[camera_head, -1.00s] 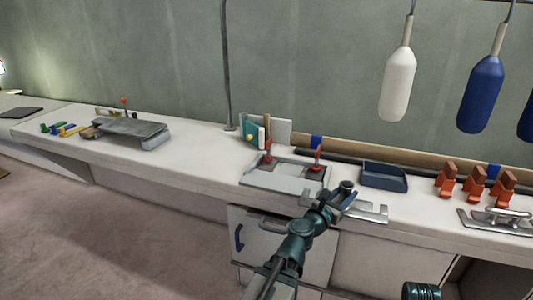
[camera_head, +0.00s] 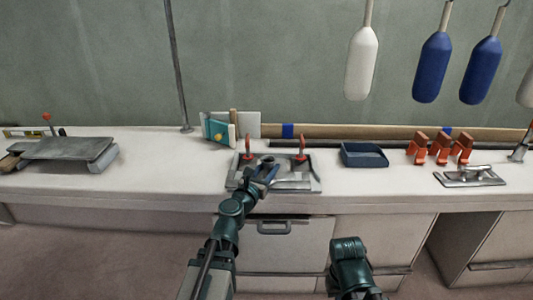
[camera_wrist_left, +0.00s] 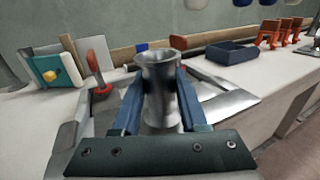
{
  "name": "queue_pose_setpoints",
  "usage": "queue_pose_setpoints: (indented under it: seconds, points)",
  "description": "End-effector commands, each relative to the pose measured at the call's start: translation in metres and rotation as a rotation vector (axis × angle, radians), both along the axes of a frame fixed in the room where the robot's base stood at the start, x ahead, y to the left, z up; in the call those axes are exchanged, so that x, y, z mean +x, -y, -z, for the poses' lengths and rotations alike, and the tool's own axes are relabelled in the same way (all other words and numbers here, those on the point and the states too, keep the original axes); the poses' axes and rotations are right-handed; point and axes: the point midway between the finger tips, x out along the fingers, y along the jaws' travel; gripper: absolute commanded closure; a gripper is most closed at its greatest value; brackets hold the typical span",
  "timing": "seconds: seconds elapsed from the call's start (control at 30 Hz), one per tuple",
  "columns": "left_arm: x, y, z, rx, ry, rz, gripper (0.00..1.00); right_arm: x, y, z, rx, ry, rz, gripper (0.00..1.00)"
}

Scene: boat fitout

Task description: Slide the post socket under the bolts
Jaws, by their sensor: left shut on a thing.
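The post socket (camera_wrist_left: 160,75) is a grey metal tube with a flared mouth, upright between the blue fingers of my left gripper (camera_wrist_left: 155,100) in the left wrist view. In the head view my left gripper (camera_head: 264,174) is shut on it, over the front of a grey metal plate (camera_head: 237,172) on the bench. Two red-topped bolts stand at the plate's back, the left one (camera_head: 248,146) and the right one (camera_head: 302,148). Flat metal extends right of the socket; where the socket's base ends and the plate begins is unclear.
A dark blue tray (camera_head: 363,155) and several orange clamps (camera_head: 440,150) are to the right, with a metal cleat (camera_head: 469,177). A teal box (camera_head: 218,132) stands behind left. The bench (camera_head: 160,165) is clear left of the plate.

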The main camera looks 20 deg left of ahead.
Motion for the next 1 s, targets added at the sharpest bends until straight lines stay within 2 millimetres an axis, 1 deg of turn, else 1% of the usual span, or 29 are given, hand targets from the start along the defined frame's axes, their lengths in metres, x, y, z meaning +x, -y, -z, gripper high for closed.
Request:
queue_pose_setpoints:
  seconds: [0.03, 0.1, 0.2, 0.23, 0.67, 1.0]
  points:
    - [0.015, 0.001, -0.007, -0.001, 0.000, -0.001, 1.00, 0.000, 0.000, -0.007, 0.001, 0.000, 0.001, 1.00]
    - [0.032, 0.002, -0.013, -0.001, 0.000, -0.007, 1.00, 0.000, 0.000, -0.013, 0.001, 0.000, 0.001, 1.00]
    - [0.053, 0.004, -0.020, -0.001, 0.000, -0.015, 1.00, 0.000, 0.000, -0.019, 0.003, -0.001, 0.001, 1.00]
    - [0.057, 0.005, -0.020, -0.001, 0.000, -0.016, 1.00, 0.000, 0.000, -0.020, 0.003, -0.001, 0.001, 1.00]
    - [0.056, 0.005, -0.013, -0.001, 0.000, -0.020, 1.00, 0.000, -0.001, -0.013, 0.002, -0.001, 0.001, 1.00]
    - [0.056, 0.005, 0.004, -0.001, 0.000, -0.020, 1.00, 0.000, 0.000, 0.004, 0.000, 0.000, 0.000, 1.00]
